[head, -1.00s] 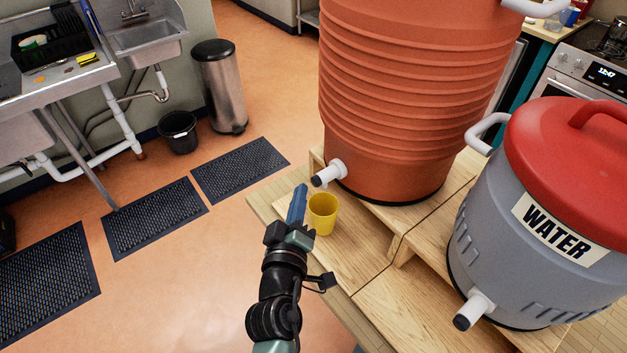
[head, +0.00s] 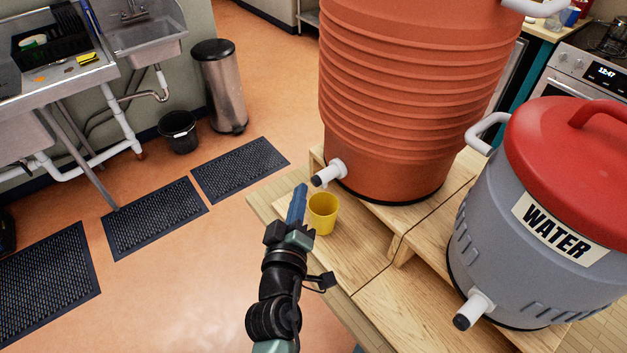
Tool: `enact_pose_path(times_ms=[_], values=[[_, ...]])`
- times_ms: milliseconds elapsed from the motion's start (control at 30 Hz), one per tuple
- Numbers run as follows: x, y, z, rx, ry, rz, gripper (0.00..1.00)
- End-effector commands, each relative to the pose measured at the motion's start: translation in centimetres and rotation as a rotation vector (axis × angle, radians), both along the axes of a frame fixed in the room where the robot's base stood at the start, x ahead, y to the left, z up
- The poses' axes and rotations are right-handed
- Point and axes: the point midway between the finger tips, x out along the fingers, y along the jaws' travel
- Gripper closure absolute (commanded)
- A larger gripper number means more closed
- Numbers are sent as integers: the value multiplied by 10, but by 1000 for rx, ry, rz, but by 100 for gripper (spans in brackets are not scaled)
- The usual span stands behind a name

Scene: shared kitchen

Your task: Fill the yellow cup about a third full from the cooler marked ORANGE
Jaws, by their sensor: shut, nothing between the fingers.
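I see no liquid stream from the spigot, and the cup's contents cannot be made out. No ORANGE marking shows on the visible side of this cooler. My gripper (head: 299,200) is shut and empty, with blue fingers pointing up, just left of the cup and below the spigot. I cannot tell whether the fingers touch the cup.
A grey cooler (head: 530,230) marked WATER, with a red lid and its own white spigot (head: 474,309), stands at the right. The wooden stand (head: 345,262) has bare boards in front of the cup. Open floor with dark mats (head: 155,217) lies to the left.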

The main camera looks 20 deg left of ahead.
Motion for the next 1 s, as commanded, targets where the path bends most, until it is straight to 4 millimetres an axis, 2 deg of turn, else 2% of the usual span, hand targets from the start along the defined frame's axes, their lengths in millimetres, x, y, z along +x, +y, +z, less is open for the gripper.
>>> enact_pose_path(times_ms=[1000], values=[[7, -5, 0, 0, 0, 0, 100]])
